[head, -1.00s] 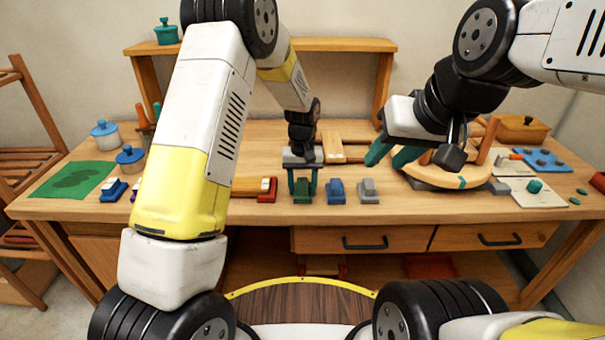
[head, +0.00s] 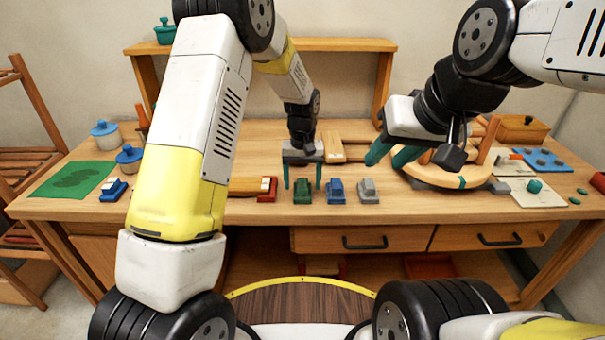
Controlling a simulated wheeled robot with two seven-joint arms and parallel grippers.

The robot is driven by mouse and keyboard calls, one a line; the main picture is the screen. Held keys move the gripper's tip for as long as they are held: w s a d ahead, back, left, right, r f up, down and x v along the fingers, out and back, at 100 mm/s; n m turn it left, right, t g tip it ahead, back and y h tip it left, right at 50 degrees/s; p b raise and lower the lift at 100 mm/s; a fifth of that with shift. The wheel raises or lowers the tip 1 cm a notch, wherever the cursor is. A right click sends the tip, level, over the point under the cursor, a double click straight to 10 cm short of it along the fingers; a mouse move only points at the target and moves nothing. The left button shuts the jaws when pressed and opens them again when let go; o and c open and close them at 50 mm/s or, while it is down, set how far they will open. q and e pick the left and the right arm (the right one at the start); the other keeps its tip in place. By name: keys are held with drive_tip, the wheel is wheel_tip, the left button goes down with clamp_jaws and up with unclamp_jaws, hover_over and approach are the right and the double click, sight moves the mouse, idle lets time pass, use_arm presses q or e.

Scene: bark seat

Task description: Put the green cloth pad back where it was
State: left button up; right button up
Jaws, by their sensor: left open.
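A flat green pad (head: 85,171) with darker green patches lies at the left end of the table. It is the only thing in view that looks like the green cloth pad. My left gripper (head: 303,183) is open and empty above the table's middle, well to the right of the pad. A small green toy car (head: 303,192) shows between and just below its fingertips. My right gripper (head: 382,165) has its fingers apart and looks empty, beside a round wooden piece (head: 455,180).
A blue car (head: 336,191) and a grey car (head: 368,191) stand right of the green one. Blue-lidded pots (head: 130,160) and a blue-white car (head: 112,190) are near the pad. A wooden shelf stands behind. My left arm hides part of the table.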

use_arm(q)
wheel_tip(320, 180, up, 9)
wheel_tip(320, 180, up, 8)
drive_tip(key=t+h, duration=0.1)
hover_over(303, 183)
drive_tip(key=s+a, duration=0.4)
drive_tip(key=s+a+r+t, duration=0.2)
drive_tip(key=s+a+r, duration=0.2)
drive_tip(key=s, duration=0.7)
drive_tip(key=s+a+r+t+h, duration=0.1)
drive_tip(key=s+a+r+t, duration=0.2)
drive_tip(key=s+a, duration=0.3)
drive_tip(key=s+r, duration=0.1)
drive_tip(key=s, duration=0.4)
drive_tip(key=shift+s+a+r+m, duration=0.15)
drive_tip(key=shift+s+r+m, duration=0.15)
drive_tip(key=shift+s, duration=0.05)
